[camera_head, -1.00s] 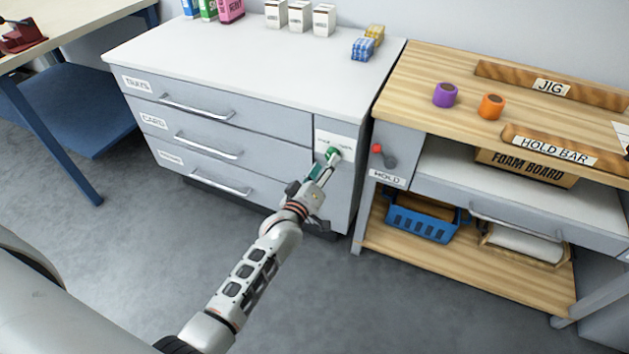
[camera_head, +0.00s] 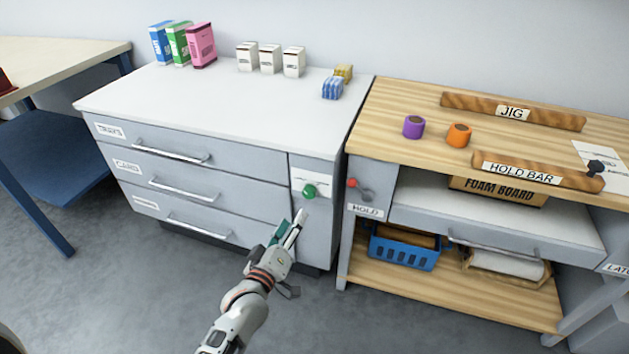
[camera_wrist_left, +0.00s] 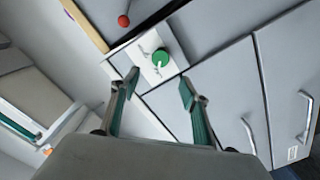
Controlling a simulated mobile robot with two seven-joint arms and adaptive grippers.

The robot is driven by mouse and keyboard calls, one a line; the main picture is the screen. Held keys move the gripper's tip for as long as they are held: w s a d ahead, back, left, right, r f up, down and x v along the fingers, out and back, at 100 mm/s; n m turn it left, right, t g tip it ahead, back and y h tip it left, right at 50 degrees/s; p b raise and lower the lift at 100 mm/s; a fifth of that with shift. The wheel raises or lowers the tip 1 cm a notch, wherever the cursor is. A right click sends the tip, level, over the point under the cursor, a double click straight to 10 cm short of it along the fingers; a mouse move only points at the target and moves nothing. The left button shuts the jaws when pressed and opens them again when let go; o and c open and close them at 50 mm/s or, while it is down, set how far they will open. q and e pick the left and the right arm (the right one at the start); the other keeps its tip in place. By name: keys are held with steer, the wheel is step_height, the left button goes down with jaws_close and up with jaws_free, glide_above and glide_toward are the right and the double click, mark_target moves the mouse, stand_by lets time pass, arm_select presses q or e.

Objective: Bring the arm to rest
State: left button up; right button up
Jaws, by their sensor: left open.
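My left gripper (camera_head: 289,229) is in front of the right end of the drawer cabinet (camera_head: 230,105). It is open and empty, a little below and apart from a round green knob (camera_head: 309,191) on a white plate. In the left wrist view the two fingers of my left gripper (camera_wrist_left: 157,92) stand apart, with the green knob (camera_wrist_left: 161,58) beyond them. The knob carries a light pointer. My right gripper is not in view.
A wooden workbench (camera_head: 380,125) stands to the right, with a red-tipped lever (camera_head: 357,187) marked HOLD and a blue basket (camera_head: 404,250). A blue-legged table (camera_head: 45,212) is at the left. The floor before the cabinet is free.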

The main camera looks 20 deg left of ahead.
arm_select(q)
steer(key=s+d+f+m+g+h+p, duration=0.1)
steer(key=s+m+p, duration=0.4)
steer(key=s, duration=1.1)
steer(key=s+d+f+m+g+h+p, duration=0.1)
steer(key=s+m+g+p, duration=0.4)
steer(key=s, duration=1)
step_height(320, 180, down, 2)
steer(key=d+m+g, duration=0.1)
steer(key=m, duration=0.2)
steer(key=shift+s, duration=0.4)
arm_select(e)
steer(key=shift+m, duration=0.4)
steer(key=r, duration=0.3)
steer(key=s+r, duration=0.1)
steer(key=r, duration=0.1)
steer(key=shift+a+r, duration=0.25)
arm_select(q)
steer(key=shift+d, duration=0.1)
